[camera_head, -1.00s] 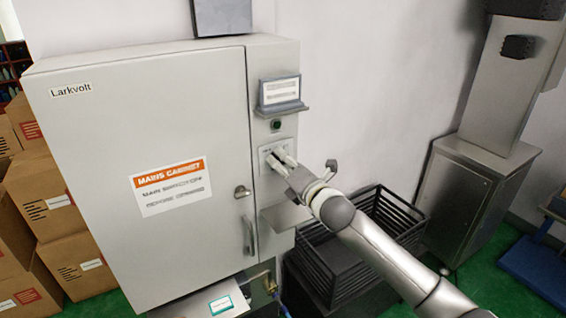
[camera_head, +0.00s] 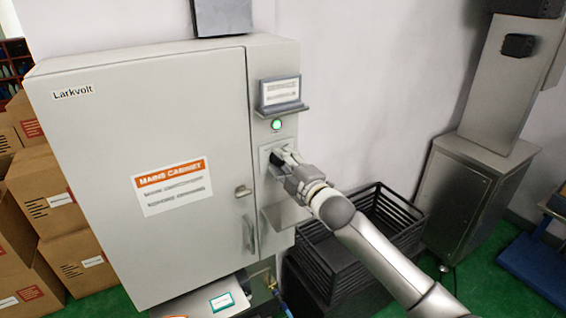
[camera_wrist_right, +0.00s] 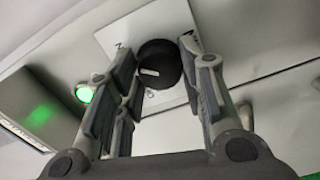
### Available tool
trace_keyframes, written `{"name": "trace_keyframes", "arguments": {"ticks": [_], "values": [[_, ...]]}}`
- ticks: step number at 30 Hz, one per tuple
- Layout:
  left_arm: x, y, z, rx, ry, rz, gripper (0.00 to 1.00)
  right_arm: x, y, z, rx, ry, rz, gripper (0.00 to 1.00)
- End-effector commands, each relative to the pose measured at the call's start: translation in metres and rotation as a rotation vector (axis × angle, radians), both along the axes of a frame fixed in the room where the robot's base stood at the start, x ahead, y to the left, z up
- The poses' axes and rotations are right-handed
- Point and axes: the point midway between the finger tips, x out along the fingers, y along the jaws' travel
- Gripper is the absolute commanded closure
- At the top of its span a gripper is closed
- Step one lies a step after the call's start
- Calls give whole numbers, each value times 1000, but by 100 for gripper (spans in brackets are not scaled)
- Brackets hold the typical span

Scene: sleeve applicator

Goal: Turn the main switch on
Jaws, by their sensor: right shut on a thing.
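The main switch is a black round knob (camera_wrist_right: 160,66) with a white pointer mark, on a light plate (camera_wrist_right: 118,36) on the mains cabinet (camera_head: 140,110). In the head view the knob is mostly hidden by my right gripper (camera_head: 278,158), which reaches it from the right. My left gripper is not in view.
A label holder with a small ledge (camera_head: 281,95) sits above the lamp. A lower shelf (camera_head: 285,215) juts out below the switch. A black crate (camera_head: 385,215) stands under my right arm. Cardboard boxes (camera_head: 45,190) are stacked at the left.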

Motion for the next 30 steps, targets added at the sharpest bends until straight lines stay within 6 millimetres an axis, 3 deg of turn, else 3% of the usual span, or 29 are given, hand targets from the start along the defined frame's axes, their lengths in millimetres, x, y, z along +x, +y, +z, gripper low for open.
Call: {"name": "trace_keyframes", "arguments": {"ticks": [9,25,26,30], "values": [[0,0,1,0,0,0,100,0,0,-1,97,55,-1,88],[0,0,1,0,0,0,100,0,0,-2,115,66,-1,88],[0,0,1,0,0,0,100,0,0,-2,115,66,-1,60],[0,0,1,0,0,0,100,0,0,-1,114,64,-1,42]]}}
